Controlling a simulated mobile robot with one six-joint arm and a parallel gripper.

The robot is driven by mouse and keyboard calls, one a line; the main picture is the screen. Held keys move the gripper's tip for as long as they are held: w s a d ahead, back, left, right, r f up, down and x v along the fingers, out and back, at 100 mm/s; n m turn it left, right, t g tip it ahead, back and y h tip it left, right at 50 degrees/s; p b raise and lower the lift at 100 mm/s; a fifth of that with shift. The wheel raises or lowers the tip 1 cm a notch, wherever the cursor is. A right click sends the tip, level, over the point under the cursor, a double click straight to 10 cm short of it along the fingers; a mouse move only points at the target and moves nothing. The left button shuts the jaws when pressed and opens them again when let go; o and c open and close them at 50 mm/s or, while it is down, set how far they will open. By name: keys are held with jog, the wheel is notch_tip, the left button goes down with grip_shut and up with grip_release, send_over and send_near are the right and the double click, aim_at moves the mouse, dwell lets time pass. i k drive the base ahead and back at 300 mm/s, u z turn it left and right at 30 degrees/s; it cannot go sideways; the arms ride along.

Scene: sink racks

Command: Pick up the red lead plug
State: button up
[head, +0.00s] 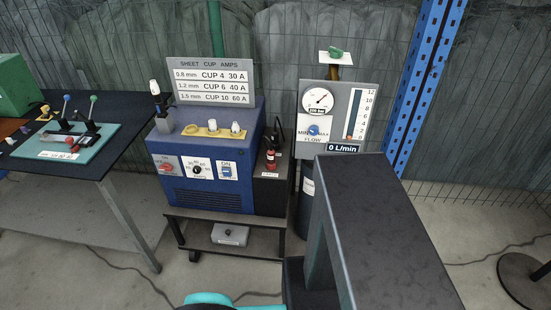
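A small red plug (271,158) with a dark upper part stands at the front of the black box on the right side of the blue welding machine (215,185). It looks upright, and a small pale label is below it. I take it for the red lead plug; whether it sits in a socket is too small to tell. My gripper is not in view. A teal, rounded part of my arm shows at the bottom edge, well below the machine.
The machine stands on a dark trolley (225,224). A gauge panel (338,115) is behind it to the right. A large dark grey slab-like structure (390,225) fills the lower right. A bench with a teal board (65,140) is at left. A blue upright (420,75) stands behind.

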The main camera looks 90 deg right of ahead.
aim_at(271, 153)
jog(key=k, duration=1.8)
jog(key=z, duration=0.4)
jog(key=i, duration=1.05)
jog(key=z, duration=0.05)
